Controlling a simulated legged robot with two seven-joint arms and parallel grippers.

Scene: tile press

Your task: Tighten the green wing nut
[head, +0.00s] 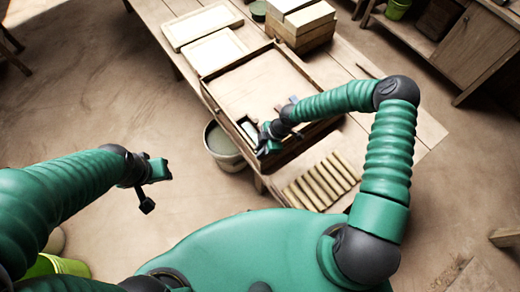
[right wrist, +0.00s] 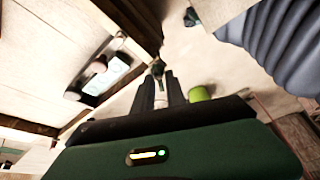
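My right gripper (head: 268,140) is at the near left corner of the wooden press frame (head: 300,58) on the table. In the right wrist view, the fingers of my right gripper (right wrist: 159,80) are close together, one on each side of a small dark green part, which looks like the green wing nut (right wrist: 157,68). They appear shut on it, though contact is hard to make out. In the head view the arm and gripper partly hide that corner, and the nut is not clear. My left gripper (head: 152,187) is over the floor at the left, away from the table; its finger gap is unclear.
A grey bucket (head: 222,148) stands on the floor by the table's left edge. Several wooden strips (head: 322,182) lie at the table's near end. Flat framed panels (head: 215,50) and stacked blocks (head: 302,22) are at the far end. A lime-green container (right wrist: 199,94) shows in the right wrist view.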

